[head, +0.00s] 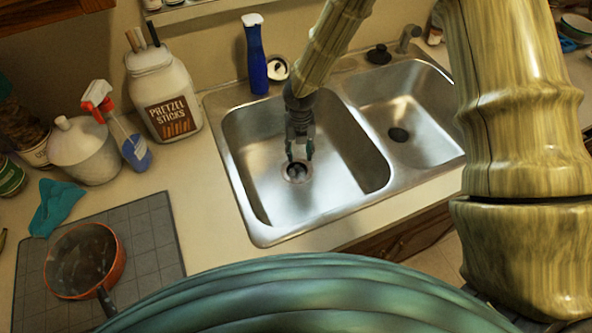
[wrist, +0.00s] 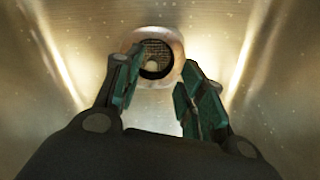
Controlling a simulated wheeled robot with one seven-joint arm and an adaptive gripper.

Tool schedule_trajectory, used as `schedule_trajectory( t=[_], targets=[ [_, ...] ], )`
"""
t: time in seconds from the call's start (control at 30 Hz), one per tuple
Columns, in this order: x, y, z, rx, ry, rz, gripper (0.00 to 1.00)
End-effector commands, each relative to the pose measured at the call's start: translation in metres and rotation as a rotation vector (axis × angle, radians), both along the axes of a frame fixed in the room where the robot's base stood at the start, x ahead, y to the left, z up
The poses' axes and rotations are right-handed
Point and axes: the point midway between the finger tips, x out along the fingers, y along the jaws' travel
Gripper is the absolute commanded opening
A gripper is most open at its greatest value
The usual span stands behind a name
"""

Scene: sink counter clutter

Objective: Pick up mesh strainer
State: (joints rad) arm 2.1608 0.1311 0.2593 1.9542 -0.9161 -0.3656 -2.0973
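The mesh strainer (head: 297,172) sits in the drain of the left sink basin (head: 250,140). It is small and dark in the head view. In the wrist view a round piece with a fine grid (wrist: 154,48) shows inside a pale metal drain ring, at the top middle. My gripper (head: 300,157) points down into the left basin, above the drain. Its two green-tipped fingers (wrist: 160,72) are apart with nothing between them. In the wrist view the strainer lies ahead of the fingertips. How far the tips are above it is hard to tell.
The basin walls surround my gripper. A blue bottle (head: 256,60) and a faucet (head: 408,38) stand behind the sink. A pretzel jar (head: 165,95), a spray bottle (head: 130,140) and a white canister (head: 84,152) stand left. A copper pot (head: 84,262) lies on a grey mat (head: 155,235).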

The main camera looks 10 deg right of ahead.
Motion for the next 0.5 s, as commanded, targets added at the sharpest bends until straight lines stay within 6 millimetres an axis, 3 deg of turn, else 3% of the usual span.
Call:
schedule_trajectory(
  t=[0.27, 0.5],
  targets=[
    [-0.003, 0.004, -0.011, -0.001, 0.001, 0.005, 0.4],
    [-0.012, 0.012, -0.034, -0.002, 0.003, 0.006, 0.4]
  ],
)
